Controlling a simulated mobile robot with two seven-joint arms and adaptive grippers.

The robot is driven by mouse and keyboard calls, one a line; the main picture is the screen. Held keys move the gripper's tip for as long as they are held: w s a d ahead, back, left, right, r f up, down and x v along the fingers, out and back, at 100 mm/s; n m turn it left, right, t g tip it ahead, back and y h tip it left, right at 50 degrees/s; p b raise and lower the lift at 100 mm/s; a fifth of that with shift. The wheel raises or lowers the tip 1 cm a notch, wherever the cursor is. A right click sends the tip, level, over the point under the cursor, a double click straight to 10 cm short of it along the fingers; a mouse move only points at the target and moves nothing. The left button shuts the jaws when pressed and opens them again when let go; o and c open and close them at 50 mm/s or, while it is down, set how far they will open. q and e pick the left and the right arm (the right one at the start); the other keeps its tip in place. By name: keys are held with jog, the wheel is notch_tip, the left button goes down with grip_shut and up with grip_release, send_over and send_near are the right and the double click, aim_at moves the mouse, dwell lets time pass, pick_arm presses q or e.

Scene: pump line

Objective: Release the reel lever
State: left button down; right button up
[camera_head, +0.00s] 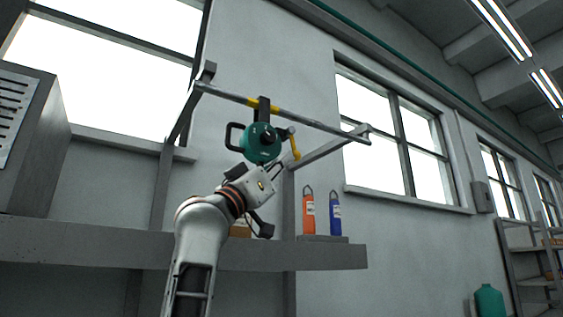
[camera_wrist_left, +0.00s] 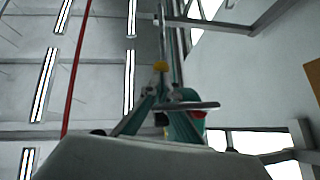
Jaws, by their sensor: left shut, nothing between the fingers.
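A teal reel (camera_head: 261,142) hangs from an overhead rail, with a dark loop handle on its left side. A yellow lever (camera_head: 296,149) shows at the reel's right side, pointing down. My left gripper (camera_head: 284,164) is shut and empty, just below the reel and close to the lever's lower end. I cannot tell whether it touches the lever. In the left wrist view, teal reel parts (camera_wrist_left: 192,127) show beyond a pale shape that fills the bottom and hides the fingertips. My right gripper is out of view.
The overhead rail (camera_head: 325,127) has yellow bands and rests on wall brackets. A grey cabinet (camera_head: 28,140) stands at the left.

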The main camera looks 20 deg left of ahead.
pick_arm(q)
jog(key=shift+s+d, duration=0.15)
jog(key=s+a, duration=0.6)
jog(key=s, duration=0.5)
jog(key=shift+f, duration=0.4)
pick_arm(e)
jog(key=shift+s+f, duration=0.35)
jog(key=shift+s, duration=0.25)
